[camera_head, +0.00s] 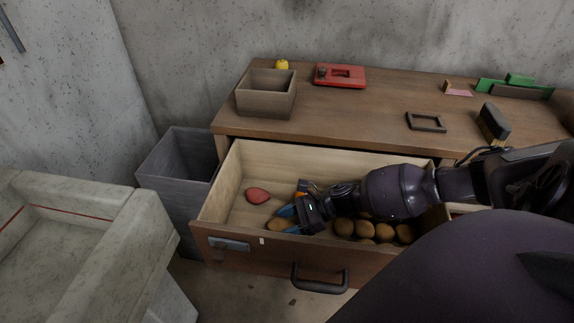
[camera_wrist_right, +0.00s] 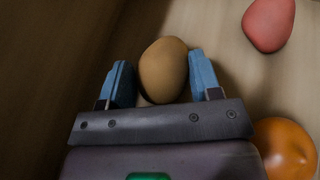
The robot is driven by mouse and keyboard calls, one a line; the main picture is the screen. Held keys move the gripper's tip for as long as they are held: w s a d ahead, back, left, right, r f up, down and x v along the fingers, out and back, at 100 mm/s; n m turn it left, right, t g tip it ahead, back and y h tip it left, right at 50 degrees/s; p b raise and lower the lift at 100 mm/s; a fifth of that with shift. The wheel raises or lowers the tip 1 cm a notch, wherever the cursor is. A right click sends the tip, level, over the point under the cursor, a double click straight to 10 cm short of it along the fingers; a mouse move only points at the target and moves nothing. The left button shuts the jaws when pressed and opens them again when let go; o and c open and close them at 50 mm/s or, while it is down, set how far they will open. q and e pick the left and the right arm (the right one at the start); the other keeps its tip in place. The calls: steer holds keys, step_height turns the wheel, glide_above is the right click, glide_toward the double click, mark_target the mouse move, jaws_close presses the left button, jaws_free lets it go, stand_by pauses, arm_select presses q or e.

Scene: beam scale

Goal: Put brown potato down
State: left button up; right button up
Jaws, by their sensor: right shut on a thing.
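A brown potato (camera_head: 277,224) is at the front left inside the open drawer (camera_head: 229,189). My right gripper (camera_head: 288,220) reaches into the drawer from the right, its blue fingertips at the potato. In the right wrist view the brown potato (camera_wrist_right: 163,71) sits between the two blue fingers (camera_wrist_right: 161,84), which are shut on it. It is low in the drawer, near the front wall; I cannot tell whether it touches the floor. My left gripper is not in view.
A red potato-like thing (camera_head: 258,195) lies behind the gripper, and an orange round one (camera_wrist_right: 287,148) is close beside it. Several brown potatoes (camera_head: 367,229) lie to the right, partly under my arm. The drawer's left back floor is clear. A wooden box (camera_head: 266,105) stands on the tabletop.

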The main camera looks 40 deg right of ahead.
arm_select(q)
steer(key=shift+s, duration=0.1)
arm_select(e)
steer(key=shift+f, duration=0.15)
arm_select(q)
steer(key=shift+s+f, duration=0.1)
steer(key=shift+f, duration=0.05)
arm_select(e)
steer(key=o, duration=1.1)
steer(key=shift+r, duration=0.3)
steer(key=p+v, duration=0.1)
steer(key=v, duration=0.5)
steer(key=shift+s+d, duration=0.15)
steer(key=shift+d, duration=0.1)
steer(key=shift+s+d+r, duration=0.2)
steer(key=shift+d, duration=0.2)
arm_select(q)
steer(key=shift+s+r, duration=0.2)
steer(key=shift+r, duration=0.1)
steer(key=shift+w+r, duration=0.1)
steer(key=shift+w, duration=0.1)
